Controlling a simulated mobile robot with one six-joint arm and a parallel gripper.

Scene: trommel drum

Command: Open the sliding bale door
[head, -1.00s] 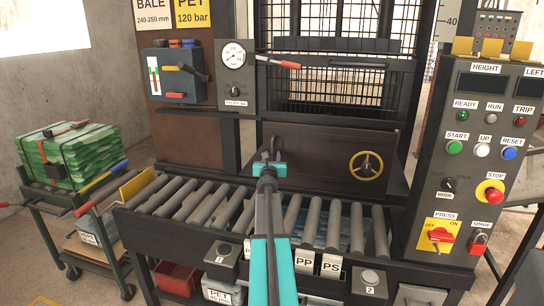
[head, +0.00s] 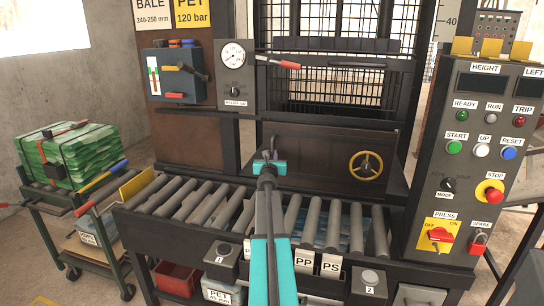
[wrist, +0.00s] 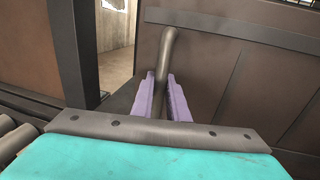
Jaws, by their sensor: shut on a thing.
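The bale door seems to be the dark brown panel (head: 318,146) below the mesh opening, with a yellow handwheel (head: 366,165) on its right part. It stands low across the press front. A dark bent bar handle (wrist: 168,48) is on the panel's left part. My gripper (head: 268,157) is at this handle. In the wrist view my two purple fingers (wrist: 162,88) lie on both sides of the bar and are shut on it. The bar's lower end is hidden behind my gripper body.
A roller conveyor (head: 205,213) runs below the door. A control panel (head: 470,160) stands at the right. A gauge box (head: 235,75) and red-tipped lever (head: 283,64) are above left. A cart with a green bale (head: 68,152) stands at the left.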

